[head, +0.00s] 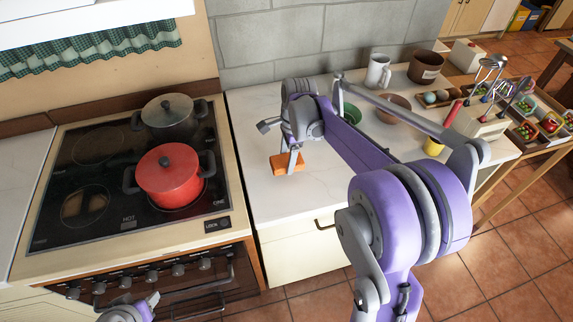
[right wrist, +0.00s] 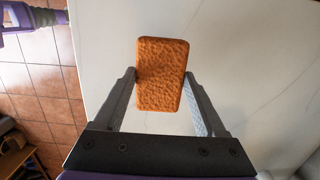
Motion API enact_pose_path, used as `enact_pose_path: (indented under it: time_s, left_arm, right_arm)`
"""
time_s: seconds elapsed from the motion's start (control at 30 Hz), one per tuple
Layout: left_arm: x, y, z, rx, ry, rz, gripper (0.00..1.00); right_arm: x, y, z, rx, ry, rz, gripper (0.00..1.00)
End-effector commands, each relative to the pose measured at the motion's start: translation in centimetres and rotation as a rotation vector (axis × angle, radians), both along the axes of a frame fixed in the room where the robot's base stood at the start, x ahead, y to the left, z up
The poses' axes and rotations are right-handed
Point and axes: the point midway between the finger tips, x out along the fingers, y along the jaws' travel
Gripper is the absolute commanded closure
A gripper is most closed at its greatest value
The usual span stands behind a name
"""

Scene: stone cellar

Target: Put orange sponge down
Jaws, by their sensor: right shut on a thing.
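The orange sponge (head: 287,163) is at my right gripper (head: 292,156), over the white counter (head: 275,208) to the right of the stove. In the right wrist view the sponge (right wrist: 162,75) sits between the two fingers of the right gripper (right wrist: 163,88), which is shut on it. The pale counter (right wrist: 245,50) lies behind the sponge there. I cannot tell whether the sponge touches the counter. Part of my left arm (head: 130,309) shows at the bottom left of the head view; its fingertips are not clearly shown.
A red pot (head: 168,178) and a grey pot (head: 168,117) stand on the stove. A white mug (head: 378,72), a brown pot (head: 425,67), a brown bowl (head: 394,108) and a yellow cup (head: 433,146) stand on the counter's right part. The counter front near the sponge is clear.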

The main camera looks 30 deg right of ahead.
Motion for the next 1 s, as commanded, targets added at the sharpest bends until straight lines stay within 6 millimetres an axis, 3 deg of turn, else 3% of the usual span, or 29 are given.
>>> enact_pose_path:
  time_s: [0.23, 0.67, 0.7, 0.83, 1.0]
  left_arm:
    - [0.0, 0.0, -0.1, 0.000, 0.001, 0.000, 0.50]
    - [-0.2, 0.0, -0.5, 0.000, 0.004, 0.000, 0.50]
    - [-0.2, 0.0, -0.5, 0.000, 0.004, 0.000, 0.50]
    - [-0.2, 0.0, -0.4, 0.000, 0.004, 0.000, 0.50]
    - [-0.2, 0.0, -0.4, 0.000, 0.003, 0.000, 0.50]
  right_arm:
    - [0.0, 0.0, -3.3, 0.000, 0.000, 0.000, 0.87]
    - [0.0, 0.0, -4.1, 0.000, 0.001, 0.000, 0.87]
    - [0.0, 0.0, -4.1, 0.000, 0.000, 0.000, 0.23]
    - [0.0, 0.0, -4.0, 0.000, 0.000, 0.000, 0.00]
    - [0.0, 0.0, -3.9, 0.000, 0.000, 0.000, 0.00]
